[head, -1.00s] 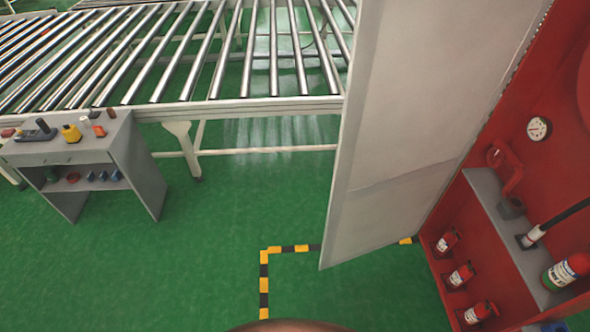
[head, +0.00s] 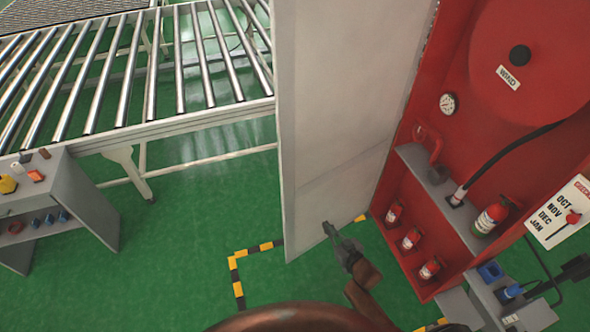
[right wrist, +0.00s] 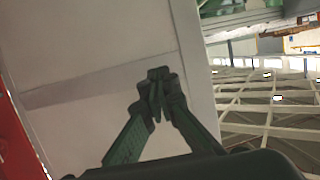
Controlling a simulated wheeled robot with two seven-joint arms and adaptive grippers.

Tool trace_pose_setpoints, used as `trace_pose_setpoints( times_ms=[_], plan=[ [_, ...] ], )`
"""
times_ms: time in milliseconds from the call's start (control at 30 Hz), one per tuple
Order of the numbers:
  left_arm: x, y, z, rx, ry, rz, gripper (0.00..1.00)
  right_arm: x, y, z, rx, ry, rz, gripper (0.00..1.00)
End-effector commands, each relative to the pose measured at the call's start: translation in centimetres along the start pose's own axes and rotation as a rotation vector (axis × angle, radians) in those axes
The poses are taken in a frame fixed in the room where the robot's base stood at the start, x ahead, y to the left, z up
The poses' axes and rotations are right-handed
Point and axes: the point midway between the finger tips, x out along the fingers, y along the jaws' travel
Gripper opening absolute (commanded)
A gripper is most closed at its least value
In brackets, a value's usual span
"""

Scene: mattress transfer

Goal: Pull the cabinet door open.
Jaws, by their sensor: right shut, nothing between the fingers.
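The cabinet door (head: 335,110) is a tall light-grey panel. It stands swung wide open on the left side of the red cabinet (head: 400,235). My right gripper (head: 327,227) is shut and empty, in front of the door's lower part near the floor in the head view. In the right wrist view the closed fingertips (right wrist: 157,75) show against the pale door panel (right wrist: 90,50); I cannot tell whether they touch it. My left gripper is not in view.
The cabinet holds a hose reel (head: 535,60), a gauge (head: 447,104) and several extinguishers (head: 411,238). A roller conveyor (head: 130,75) and a grey side table (head: 90,210) stand at left. Yellow-black tape (head: 237,275) marks the green floor, which is clear at lower left.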

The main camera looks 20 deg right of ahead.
Motion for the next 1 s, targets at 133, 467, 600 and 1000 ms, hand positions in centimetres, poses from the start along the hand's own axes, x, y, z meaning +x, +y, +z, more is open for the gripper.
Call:
trace_pose_setpoints(
  times_ms=[133, 467, 600, 1000],
  plan=[
    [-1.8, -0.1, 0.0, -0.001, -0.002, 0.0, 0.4, -1.0, -2.4, -11.9, -0.002, 0.171, -0.069, 0.0],
    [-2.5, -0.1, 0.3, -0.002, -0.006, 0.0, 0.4, -1.2, -4.2, -18.6, -0.001, 0.272, -0.118, 0.0],
    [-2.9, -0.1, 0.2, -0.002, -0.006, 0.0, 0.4, 1.1, -4.5, -19.3, -0.001, 0.273, -0.117, 0.0],
    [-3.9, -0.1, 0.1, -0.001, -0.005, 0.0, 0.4, 8.7, -5.4, -21.3, -0.001, 0.27, -0.116, 0.0]
  ],
)
